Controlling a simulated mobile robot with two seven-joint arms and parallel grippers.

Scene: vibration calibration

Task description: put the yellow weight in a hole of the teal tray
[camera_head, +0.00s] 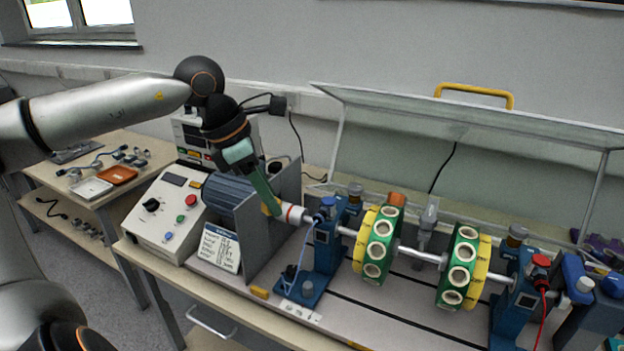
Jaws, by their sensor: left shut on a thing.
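My left gripper (270,207) reaches down from the upper left, over the shaft end beside the blue-grey motor (228,196). It is shut on a small yellow piece, apparently the yellow weight, of which only a little shows at the fingertips. Whether the piece touches the shaft behind it, I cannot tell. Two green discs with pale-rimmed holes (380,246) (463,266) sit on the shaft to the right of the gripper. My right gripper is not in view.
A raised clear cover with a yellow handle (474,95) stands behind the shaft. Blue bearing stands (325,250) hold the shaft. A control box (166,212) stands left of the motor. A side table at left holds a white tray (91,189) and an orange tray (117,175).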

